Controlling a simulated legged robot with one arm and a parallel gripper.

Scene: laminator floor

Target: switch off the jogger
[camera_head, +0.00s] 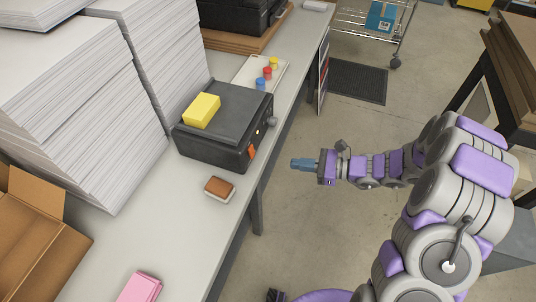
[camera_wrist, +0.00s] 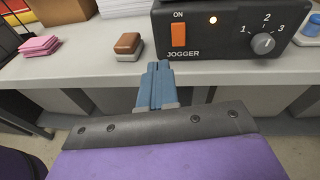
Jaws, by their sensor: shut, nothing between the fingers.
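The jogger (camera_head: 222,125) is a dark box on the light bench top, with a yellow block (camera_head: 202,110) on it. In the wrist view its front panel (camera_wrist: 222,47) shows the label JOGGER, an orange rocker switch (camera_wrist: 178,35) under the word ON, a lit lamp (camera_wrist: 213,20) and a grey dial (camera_wrist: 263,43) marked 1, 2, 3. The switch also shows in the head view (camera_head: 251,152). My gripper (camera_head: 296,164) has blue fingers, shut and empty. It is in front of the bench, apart from the jogger. In the wrist view the fingertips (camera_wrist: 158,68) appear below and left of the switch.
A brown-and-white block (camera_head: 219,188) and a pink pad (camera_head: 139,287) lie on the bench near the jogger. Tall paper stacks (camera_head: 75,110) stand behind it. A tray with coloured pieces (camera_head: 258,75) lies beyond it. The floor (camera_head: 300,215) beside the bench is clear.

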